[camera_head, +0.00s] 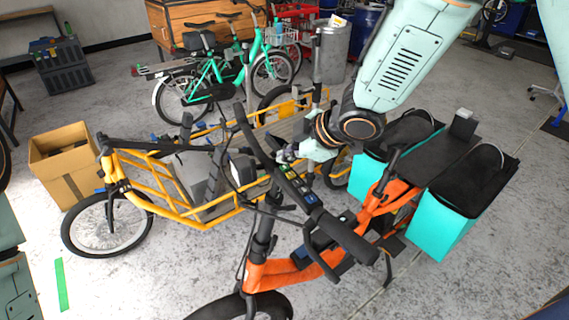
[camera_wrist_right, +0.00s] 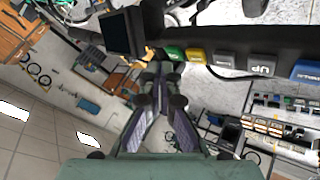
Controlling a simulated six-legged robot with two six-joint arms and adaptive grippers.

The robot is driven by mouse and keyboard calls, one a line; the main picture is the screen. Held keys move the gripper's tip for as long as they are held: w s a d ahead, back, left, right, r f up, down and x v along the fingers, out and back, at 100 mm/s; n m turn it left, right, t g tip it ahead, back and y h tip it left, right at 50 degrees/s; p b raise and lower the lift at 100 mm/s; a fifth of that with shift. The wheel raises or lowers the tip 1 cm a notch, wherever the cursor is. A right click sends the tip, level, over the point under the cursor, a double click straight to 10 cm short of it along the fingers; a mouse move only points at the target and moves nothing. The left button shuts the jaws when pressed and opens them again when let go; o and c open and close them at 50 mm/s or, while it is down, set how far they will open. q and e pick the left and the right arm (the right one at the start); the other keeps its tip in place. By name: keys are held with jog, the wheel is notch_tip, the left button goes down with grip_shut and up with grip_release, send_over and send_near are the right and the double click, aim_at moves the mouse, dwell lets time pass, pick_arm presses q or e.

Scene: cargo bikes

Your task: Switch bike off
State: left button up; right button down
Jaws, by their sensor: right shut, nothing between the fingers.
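The orange cargo bike (camera_head: 290,272) stands in the foreground, its black handlebar (camera_head: 345,238) crossing the middle of the head view. A row of coloured buttons sits on the handlebar. In the right wrist view I see a green button (camera_wrist_right: 175,53), a yellow button (camera_wrist_right: 195,55), a grey button (camera_wrist_right: 222,59), a grey button marked UP (camera_wrist_right: 263,66) and a blue button (camera_wrist_right: 306,71). A dark display (camera_wrist_right: 121,34) is left of them. My right gripper (camera_head: 284,156) is shut and empty, its fingertips (camera_wrist_right: 160,68) close to the green button; I cannot tell whether they touch. My left gripper is not in view.
A yellow cargo bike (camera_head: 188,216) stands close behind the orange one. Turquoise panniers (camera_head: 438,226) flank the orange bike's rear. A cardboard box (camera_head: 66,178), a green bike (camera_head: 212,72) and a wooden crate (camera_head: 186,18) stand farther back. Floor at the lower left is mostly clear.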

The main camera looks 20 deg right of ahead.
aim_at(287, 168)
jog(key=shift+w+r+p, duration=0.2)
jog(key=shift+r+p, duration=0.8)
jog(key=shift+p, duration=0.1)
jog(key=shift+r+p, duration=0.7)
jog(key=shift+p, duration=0.05)
jog(key=shift+a+r+p, duration=0.1)
jog(key=shift+r+p, duration=0.8)
jog(key=shift+r, duration=0.45)
